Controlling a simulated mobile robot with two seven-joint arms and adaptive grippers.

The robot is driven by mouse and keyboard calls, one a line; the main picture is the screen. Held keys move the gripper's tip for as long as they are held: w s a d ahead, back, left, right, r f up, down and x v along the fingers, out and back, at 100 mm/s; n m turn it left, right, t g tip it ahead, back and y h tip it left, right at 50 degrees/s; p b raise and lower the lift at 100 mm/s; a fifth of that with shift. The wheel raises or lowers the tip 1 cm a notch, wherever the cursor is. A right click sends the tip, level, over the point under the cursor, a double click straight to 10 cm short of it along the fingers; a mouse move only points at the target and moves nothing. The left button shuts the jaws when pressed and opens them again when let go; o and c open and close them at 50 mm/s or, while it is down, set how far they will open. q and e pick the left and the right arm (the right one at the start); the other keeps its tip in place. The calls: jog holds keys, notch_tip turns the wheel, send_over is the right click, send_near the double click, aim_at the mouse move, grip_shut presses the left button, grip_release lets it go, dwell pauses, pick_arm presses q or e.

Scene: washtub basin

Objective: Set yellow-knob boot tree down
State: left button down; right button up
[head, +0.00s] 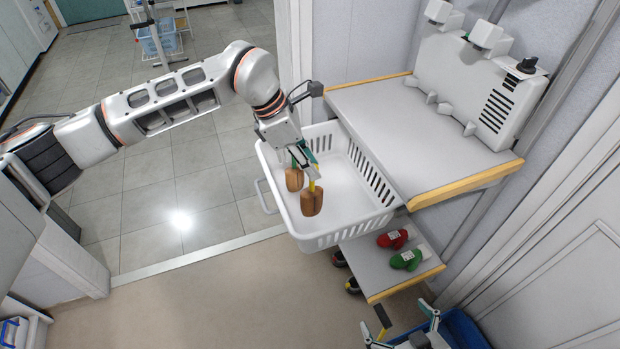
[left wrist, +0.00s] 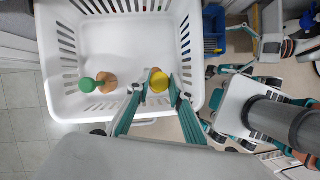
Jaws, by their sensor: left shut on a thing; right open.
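The yellow-knob boot tree (head: 312,200) has a split brown wooden body and a yellow knob (left wrist: 159,81). My left gripper (head: 312,172) reaches down over the white basket (head: 345,232) and is shut on this boot tree. The boot tree hangs upright within the basket's outline; I cannot tell whether it touches the bottom. A green-knob boot tree (head: 294,180) stands in the basket to its left; its green knob (left wrist: 87,84) shows clearly in the left wrist view. My right gripper (head: 402,326) is open and empty at the bottom of the head view.
A grey shelf with wooden edges (head: 415,130) stands right of the basket. Below, a lower shelf (head: 375,270) holds a red shoe-like item (head: 393,239) and a green one (head: 407,260). A blue crate (head: 465,328) is near my right gripper. The basket's right part is empty.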

aim_at(310, 190)
pick_arm(q)
jog(key=shift+f, duration=2.55)
jog(key=c, duration=1.8)
grip_release()
jog(key=shift+f, duration=0.15)
jog(key=v, duration=1.2)
